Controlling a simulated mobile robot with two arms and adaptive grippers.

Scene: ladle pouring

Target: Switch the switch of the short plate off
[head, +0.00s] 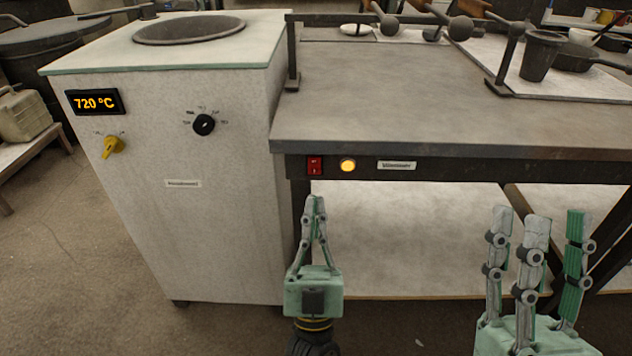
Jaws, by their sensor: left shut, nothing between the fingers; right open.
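A red rocker switch (314,166) sits on the dark front edge of the low table, near its left end. A round lamp (348,165) beside it glows yellow-orange. A small white label (397,165) is to the right of the lamp. My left gripper (314,202) points up just below the red switch in the picture, its fingers together and empty. I cannot tell whether its tips touch the table edge. My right gripper (535,220) is open and empty at the lower right, apart from the table front.
A white furnace cabinet (225,240) stands left of the table, with a lit 720 °C display (94,102), a yellow knob (112,146) and a black knob (204,125). A dark cup (541,55) stands at the table's back right. The near tabletop (400,110) is clear.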

